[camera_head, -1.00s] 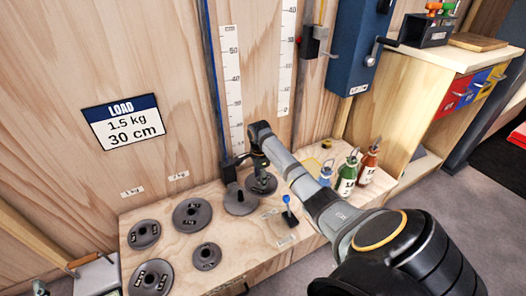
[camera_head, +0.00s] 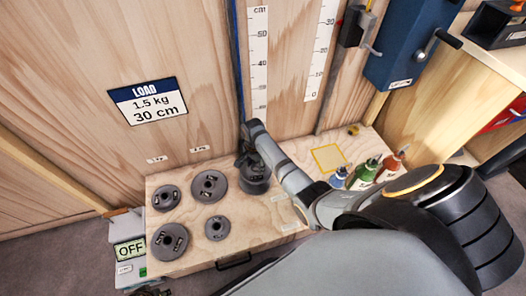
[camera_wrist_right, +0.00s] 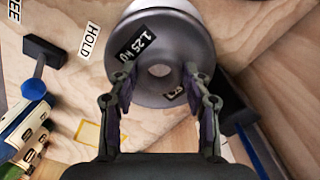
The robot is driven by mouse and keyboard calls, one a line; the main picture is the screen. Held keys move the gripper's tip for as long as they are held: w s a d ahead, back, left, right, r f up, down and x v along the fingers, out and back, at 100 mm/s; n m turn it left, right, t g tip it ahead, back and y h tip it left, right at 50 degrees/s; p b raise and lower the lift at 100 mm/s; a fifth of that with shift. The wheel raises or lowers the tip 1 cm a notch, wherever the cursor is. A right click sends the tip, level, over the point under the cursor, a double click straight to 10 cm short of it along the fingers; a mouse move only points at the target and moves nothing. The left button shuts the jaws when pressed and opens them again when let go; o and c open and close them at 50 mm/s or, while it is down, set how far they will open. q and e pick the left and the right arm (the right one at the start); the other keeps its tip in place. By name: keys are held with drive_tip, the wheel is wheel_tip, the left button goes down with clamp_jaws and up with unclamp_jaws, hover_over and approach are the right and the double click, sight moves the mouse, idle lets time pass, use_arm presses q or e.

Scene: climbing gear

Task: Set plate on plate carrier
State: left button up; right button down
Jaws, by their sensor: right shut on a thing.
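My right gripper (camera_head: 246,160) reaches in from the right and is shut on a dark grey round plate (camera_head: 257,172). In the head view the plate overlaps the spot of the plate carrier at the foot of the blue cable (camera_head: 238,75). The gripper and plate largely hide the carrier, so I cannot tell whether the plate rests on it.
Several grey plates, including one big plate (camera_head: 209,186), lie on the left of the wooden bench (camera_head: 270,222). Coloured bottles (camera_head: 365,172) stand at its right, beside a yellow outlined square (camera_head: 328,158). A load sign (camera_head: 148,101) hangs on the wall.

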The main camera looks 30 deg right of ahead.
sight(254, 172)
drive_tip(key=shift+w+a+r, duration=0.1)
drive_tip(key=shift+w+a, duration=0.05)
drive_tip(key=shift+a, duration=0.05)
drive_tip(key=shift+f, duration=0.2)
use_arm(q)
wheel_tip(254, 172, up, 10)
drive_tip(key=s+d+b, duration=0.1)
drive_tip(key=d+b, duration=0.2)
drive_tip(key=b, duration=0.1)
use_arm(e)
wheel_tip(254, 172, down, 3)
drive_tip(key=shift+r, duration=0.15)
drive_tip(key=shift+f+b, duration=0.65)
drive_tip(key=shift+f, duration=0.1)
use_arm(q)
drive_tip(key=shift+t+h, duration=0.5)
drive_tip(key=shift+h, duration=0.2)
drive_tip(key=shift+s+d+b+x, duration=0.2)
drive_tip(key=shift+b+x, duration=0.15)
drive_tip(key=shift+x, duration=0.8)
drive_tip(key=shift+s+d+b+x, duration=0.15)
drive_tip(key=shift+b+x, duration=0.2)
drive_tip(key=shift+x, duration=0.75)
use_arm(e)
drive_tip(key=shift+f, duration=0.55)
use_arm(q)
drive_tip(key=shift+w, duration=0.1)
drive_tip(key=shift+r, duration=0.1)
drive_tip(key=shift+r+p, duration=0.3)
drive_tip(key=shift+p, duration=0.15)
